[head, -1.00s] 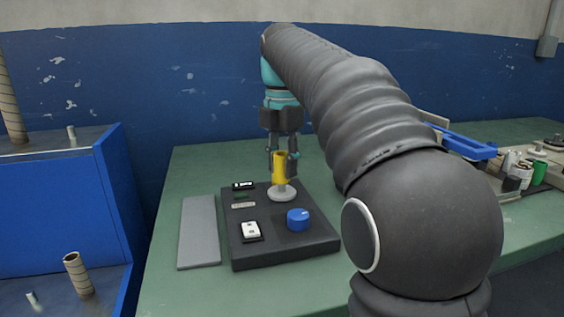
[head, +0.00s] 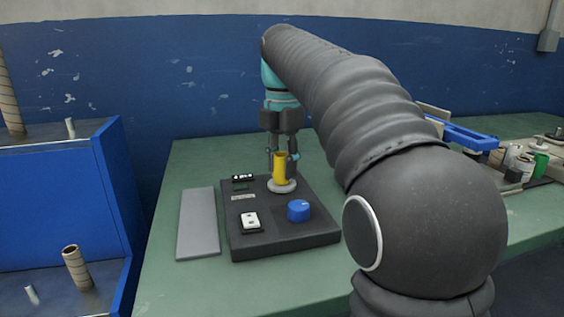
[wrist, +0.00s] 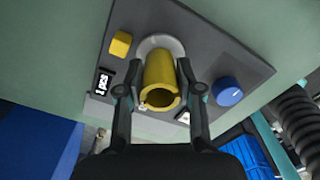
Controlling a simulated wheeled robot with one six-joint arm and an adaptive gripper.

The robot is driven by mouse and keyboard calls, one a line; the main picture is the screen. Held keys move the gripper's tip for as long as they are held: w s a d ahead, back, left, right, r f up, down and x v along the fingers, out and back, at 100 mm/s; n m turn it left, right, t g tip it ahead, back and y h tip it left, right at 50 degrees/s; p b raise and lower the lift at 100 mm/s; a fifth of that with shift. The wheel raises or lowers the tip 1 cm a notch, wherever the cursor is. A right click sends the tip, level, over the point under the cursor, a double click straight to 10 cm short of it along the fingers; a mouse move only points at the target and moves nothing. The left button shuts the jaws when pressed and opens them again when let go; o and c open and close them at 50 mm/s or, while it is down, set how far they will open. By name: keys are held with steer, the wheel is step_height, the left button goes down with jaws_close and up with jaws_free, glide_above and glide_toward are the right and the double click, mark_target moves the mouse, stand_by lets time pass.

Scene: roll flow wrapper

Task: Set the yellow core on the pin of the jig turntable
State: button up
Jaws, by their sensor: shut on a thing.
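The yellow core (head: 280,167) is a hollow upright tube over the pale round turntable (head: 293,186) of the dark jig (head: 290,243). In the head view its lower end overlaps the turntable; the pin is hidden. In the wrist view I look down on the core (wrist: 158,75), with the turntable disc (wrist: 160,42) behind it. My gripper (wrist: 159,92) has a finger on each side of the core and is shut on it. I cannot tell whether the core's lower end touches the disc.
The jig carries a blue knob (head: 298,210), a white switch (head: 250,221) and a yellow button (wrist: 120,44). A grey plate (head: 198,225) lies left of the jig.

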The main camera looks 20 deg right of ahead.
steer(key=shift+f, duration=0.1)
stand_by(0.7)
steer(key=o, duration=1.4)
steer(key=shift+p, duration=0.3)
steer(key=shift+r+p, duration=0.7)
steer(key=shift+r, duration=3.3)
